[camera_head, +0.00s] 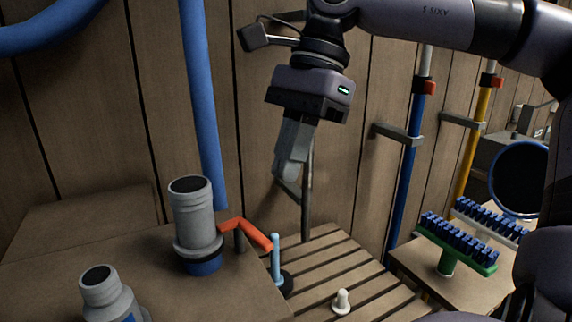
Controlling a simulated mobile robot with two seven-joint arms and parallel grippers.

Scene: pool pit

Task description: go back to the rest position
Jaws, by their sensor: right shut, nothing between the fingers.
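My right gripper (291,172) hangs from the arm that comes in from the upper right. Its fingers are together, point down and hold nothing. It is in the air above the slatted bench and in front of the wooden wall. My left gripper is not in view.
A grey cylinder with a blue base (195,222) and a grey bottle (108,296) stand on the wooden top at left. A slatted bench (330,250) holds a white knob (341,302).

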